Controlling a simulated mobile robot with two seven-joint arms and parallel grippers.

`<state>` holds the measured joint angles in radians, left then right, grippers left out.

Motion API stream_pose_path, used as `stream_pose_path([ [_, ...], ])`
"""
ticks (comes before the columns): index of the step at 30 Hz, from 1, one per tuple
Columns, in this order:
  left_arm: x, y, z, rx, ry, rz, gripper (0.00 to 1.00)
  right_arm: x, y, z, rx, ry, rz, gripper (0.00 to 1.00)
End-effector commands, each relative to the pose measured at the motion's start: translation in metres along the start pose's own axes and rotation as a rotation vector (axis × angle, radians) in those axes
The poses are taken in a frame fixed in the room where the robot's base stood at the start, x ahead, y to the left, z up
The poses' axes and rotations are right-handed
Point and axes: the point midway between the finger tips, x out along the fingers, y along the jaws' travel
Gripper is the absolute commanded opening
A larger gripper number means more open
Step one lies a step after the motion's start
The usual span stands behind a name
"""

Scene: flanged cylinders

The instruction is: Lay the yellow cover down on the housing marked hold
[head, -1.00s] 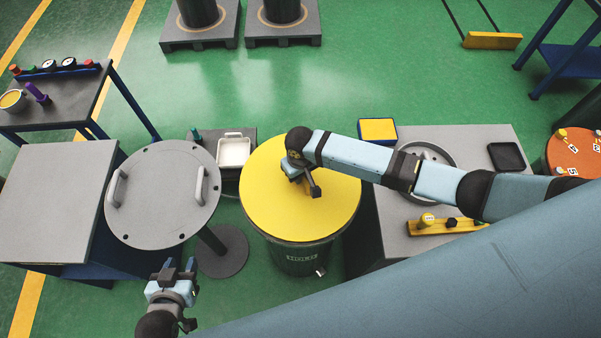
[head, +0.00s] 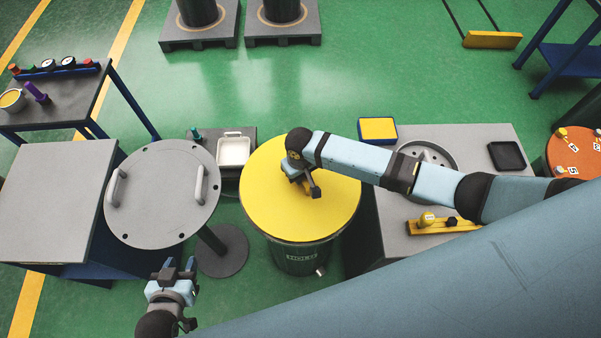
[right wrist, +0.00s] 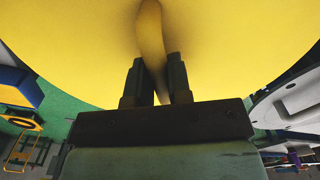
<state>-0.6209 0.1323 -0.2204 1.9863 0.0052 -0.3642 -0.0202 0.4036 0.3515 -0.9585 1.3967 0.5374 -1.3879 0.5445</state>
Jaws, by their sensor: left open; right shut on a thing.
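The yellow cover (head: 275,205) is a wide round disc over the dark green housing (head: 298,262), which has a partly readable label on its front. From above, the cover hides the housing's top. I cannot tell whether the two touch all round. My right gripper (head: 308,188) is over the cover's middle. In the right wrist view its fingers (right wrist: 157,82) are shut on the cover's yellow handle (right wrist: 151,35), and the cover fills the upper part. My left gripper (head: 180,268) is open and empty at the lower left, apart from the cover.
A grey round lid with two handles (head: 160,215) is left of the cover. A white tray (head: 233,150) sits behind, between them. A grey table (head: 475,145) on the right holds a flanged ring (head: 428,150), a black tray (head: 507,156) and a yellow bar (head: 440,228).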

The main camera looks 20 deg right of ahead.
Motion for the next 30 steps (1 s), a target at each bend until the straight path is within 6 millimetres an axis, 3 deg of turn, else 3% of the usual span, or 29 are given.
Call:
stream_pose_path([
  [15, 0.0013, 0.0, 0.0021, 0.0, 0.0, 0.0, 0.42, 0.0072, -0.0003, -0.0005, 0.0, 0.001, -0.001, 0.0],
  [16, 0.0011, 0.0001, 0.0019, 0.0, 0.0, 0.0, 0.42, 0.0067, -0.0003, -0.0006, 0.0, 0.002, -0.001, 0.26],
  [19, 0.0011, 0.0001, 0.0019, 0.0, 0.0, 0.0, 0.42, 0.0067, -0.0003, -0.0005, 0.0, 0.001, -0.001, 0.48],
  [30, 0.0006, 0.0001, 0.0011, 0.0, 0.0, 0.0, 0.42, 0.0036, -0.0001, 0.0001, 0.0, 0.0, 0.0, 0.48],
])
